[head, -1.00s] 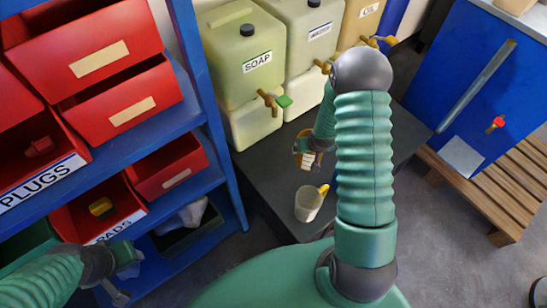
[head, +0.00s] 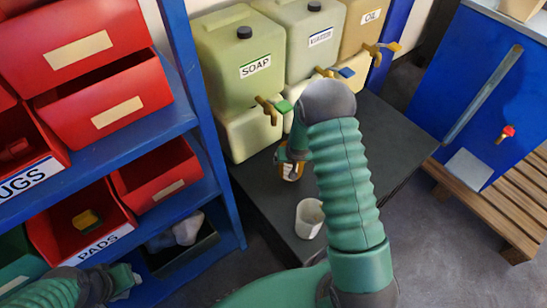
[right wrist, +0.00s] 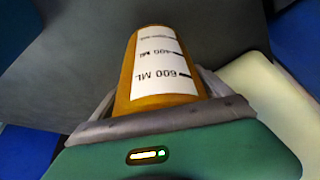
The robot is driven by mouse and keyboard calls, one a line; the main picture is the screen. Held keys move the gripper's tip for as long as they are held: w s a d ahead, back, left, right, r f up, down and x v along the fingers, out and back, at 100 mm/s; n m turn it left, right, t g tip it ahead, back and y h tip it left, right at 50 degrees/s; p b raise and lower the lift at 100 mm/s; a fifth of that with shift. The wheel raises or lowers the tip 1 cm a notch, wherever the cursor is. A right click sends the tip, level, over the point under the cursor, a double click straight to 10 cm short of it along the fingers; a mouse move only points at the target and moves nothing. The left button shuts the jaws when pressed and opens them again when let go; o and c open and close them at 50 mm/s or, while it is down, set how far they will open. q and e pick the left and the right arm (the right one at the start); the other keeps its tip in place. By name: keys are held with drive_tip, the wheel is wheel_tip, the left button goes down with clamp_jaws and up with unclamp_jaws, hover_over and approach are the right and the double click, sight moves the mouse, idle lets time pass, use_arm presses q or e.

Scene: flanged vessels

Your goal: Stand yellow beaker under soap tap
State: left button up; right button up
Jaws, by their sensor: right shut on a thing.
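The yellow beaker (head: 291,172) is a small amber cylinder with a white millilitre label. It fills the middle of the right wrist view (right wrist: 158,75). My right gripper (head: 289,158) is shut on it, with a finger on each side. The soap tap (head: 270,109), brass with a green handle, sticks out from the pale green soap container (head: 238,62). In the head view the beaker is below and slightly right of the tap; whether it touches the dark table (head: 262,197) is unclear. My left gripper (head: 126,281) is at the lower left, apart from these; its finger opening is unclear.
A pale mug (head: 309,218) stands on the table in front of the beaker, partly beside my right arm. Two more containers with taps stand right of the soap. A blue shelf (head: 205,110) with red bins borders the left. The table right of my arm is clear.

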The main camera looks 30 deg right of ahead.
drive_tip(key=shift+w+a+f+b, duration=0.3)
drive_tip(key=shift+w+a+f, duration=0.3)
drive_tip(key=shift+w, duration=0.65)
drive_tip(key=shift+w+a+f+b, duration=0.3)
drive_tip(key=shift+w+f, duration=0.5)
drive_tip(key=shift+w, duration=0.4)
drive_tip(key=shift+w+a+f+b, duration=0.25)
drive_tip(key=shift+w+a+f, duration=0.4)
drive_tip(key=shift+w, duration=0.6)
drive_tip(key=shift+d+f, duration=0.1)
drive_tip(key=o, duration=1.6)
drive_tip(key=p+v, duration=0.2)
drive_tip(key=v, duration=1)
